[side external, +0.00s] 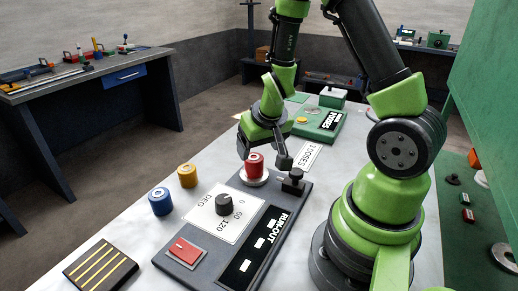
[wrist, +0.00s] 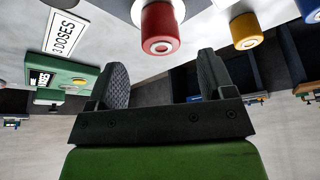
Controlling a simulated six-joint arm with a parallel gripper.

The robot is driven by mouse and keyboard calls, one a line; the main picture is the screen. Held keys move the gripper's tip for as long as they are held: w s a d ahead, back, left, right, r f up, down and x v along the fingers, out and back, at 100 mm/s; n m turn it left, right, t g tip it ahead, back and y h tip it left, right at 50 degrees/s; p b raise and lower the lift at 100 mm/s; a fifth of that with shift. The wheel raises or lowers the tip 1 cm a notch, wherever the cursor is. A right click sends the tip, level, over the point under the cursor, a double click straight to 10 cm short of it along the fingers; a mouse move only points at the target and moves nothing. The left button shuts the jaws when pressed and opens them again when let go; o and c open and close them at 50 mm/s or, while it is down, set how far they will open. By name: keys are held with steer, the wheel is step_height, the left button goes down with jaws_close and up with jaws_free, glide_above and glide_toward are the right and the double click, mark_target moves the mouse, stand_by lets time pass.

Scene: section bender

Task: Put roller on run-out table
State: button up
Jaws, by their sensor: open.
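A red roller (side external: 255,164) stands on a round white seat at the far end of the dark control panel (side external: 228,188), whose black strip is marked RUN-OUT (side external: 250,252). A yellow roller (side external: 187,176) and a blue roller (side external: 160,201) stand on the pale bench, left of the panel. My gripper (side external: 264,152) is open just above and around the red roller's area; contact cannot be told. In the wrist view my gripper (wrist: 162,72) has empty space between its fingers. The red roller (wrist: 160,28) shows beyond the fingertips, with the yellow roller (wrist: 246,32) and blue roller (wrist: 311,9) to its right.
The panel carries a black dial (side external: 223,205), a red rocker switch (side external: 186,251) and a black knob (side external: 293,181). A dark block with yellow stripes (side external: 100,269) lies at the near left. A green device (side external: 320,124) and a "3 DOSES" card (side external: 305,156) lie farther back.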

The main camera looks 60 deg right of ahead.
steer(key=s+a+r+n+t+y, duration=0.1)
steer(key=s+a+r+t+y, duration=0.1)
steer(key=a+r, duration=0.5)
steer(key=s+a+r+n+t+y, duration=0.1)
steer(key=s+a+r+y, duration=0.15)
steer(key=r, duration=0.75)
steer(key=s+a+r, duration=0.3)
steer(key=s, duration=0.3)
steer(key=shift+s+r+n, duration=0.15)
steer(key=shift+s+n, duration=0.2)
steer(key=shift+n, duration=0.05)
